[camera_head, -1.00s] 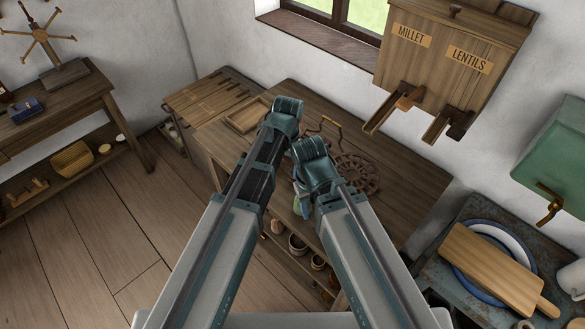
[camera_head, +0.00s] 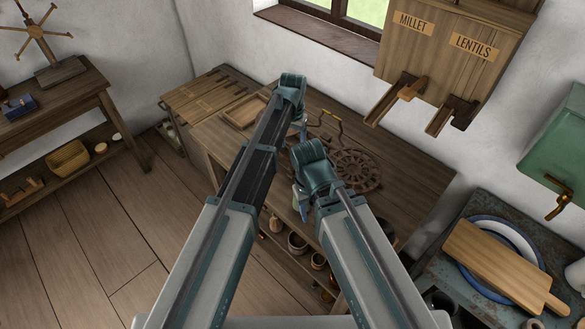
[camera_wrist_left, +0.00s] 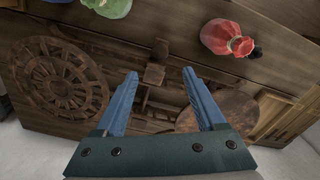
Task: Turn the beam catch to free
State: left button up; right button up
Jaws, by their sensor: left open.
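In the left wrist view, my left gripper (camera_wrist_left: 160,76) is open, with two blue fingers apart and nothing held between them. A small dark wooden block (camera_wrist_left: 155,72) shows between and beyond the fingertips, among thin dark bars; I cannot tell whether it is the beam catch or whether a finger touches it. A round dark pan-like disc (camera_wrist_left: 218,110) lies partly behind the right finger. In the head view, my left gripper (camera_head: 301,127) is mostly hidden under its wrist, above the wooden table (camera_head: 400,190). My right gripper (camera_head: 299,201) is mostly hidden below its wrist by the table's front.
A shallow wooden tray (camera_head: 243,113) is at the left. A red sack (camera_wrist_left: 222,37) and a green sack (camera_wrist_left: 112,6) show in the wrist view. Wooden bins (camera_head: 450,45) hang behind.

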pick_arm(q)
notch_tip(320, 180, down, 11)
jog(key=b, duration=1)
jog(key=shift+r, duration=0.1)
jog(key=shift+c, duration=0.4)
grip_shut()
